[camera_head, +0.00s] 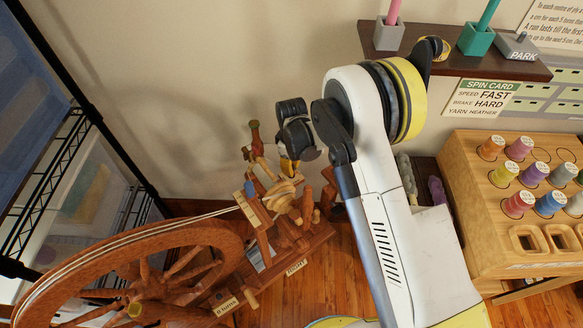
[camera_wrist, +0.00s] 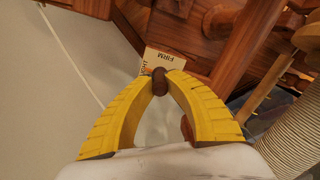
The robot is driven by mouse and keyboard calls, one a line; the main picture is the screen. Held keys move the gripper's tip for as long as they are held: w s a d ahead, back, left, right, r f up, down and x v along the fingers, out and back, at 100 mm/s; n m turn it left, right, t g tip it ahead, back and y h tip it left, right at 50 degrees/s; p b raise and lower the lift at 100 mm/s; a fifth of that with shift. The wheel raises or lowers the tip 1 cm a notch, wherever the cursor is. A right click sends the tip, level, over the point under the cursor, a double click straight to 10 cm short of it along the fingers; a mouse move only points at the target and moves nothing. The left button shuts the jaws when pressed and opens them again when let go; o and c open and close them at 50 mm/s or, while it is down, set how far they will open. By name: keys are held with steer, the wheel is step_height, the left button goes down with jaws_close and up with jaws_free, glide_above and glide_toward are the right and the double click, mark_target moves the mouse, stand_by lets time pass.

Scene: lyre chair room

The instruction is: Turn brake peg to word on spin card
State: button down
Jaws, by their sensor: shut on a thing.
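The spin card (camera_head: 484,98) hangs below the wall shelf and reads SPEED FAST, BRAKE HARD, YARN HEATHER. The wooden spinning wheel (camera_head: 165,265) stands at lower left in the head view. My gripper (camera_head: 288,167) reaches down to the wheel's upper works. In the wrist view my gripper's yellow fingers (camera_wrist: 160,77) are shut on the dark brown rounded end of the brake peg (camera_wrist: 159,83). A small cream label (camera_wrist: 164,60) behind the peg reads FIRM, with a partly hidden word at its left. In the head view the peg cannot be made out.
A wooden rack (camera_head: 470,185) with several coloured thread spools stands at right. The shelf (camera_head: 455,60) above carries small holders and a PARK block (camera_head: 517,45). A black wire rack (camera_head: 75,130) with bins is at left. A wound bobbin (camera_wrist: 295,130) is close to the right finger.

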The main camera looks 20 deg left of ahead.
steer(key=m, duration=1)
steer(key=shift+m, duration=0.4)
stand_by(0.4)
steer(key=c, duration=1.3)
jaws_free()
steer(key=shift+c, duration=0.2)
step_height(320, 180, up, 12)
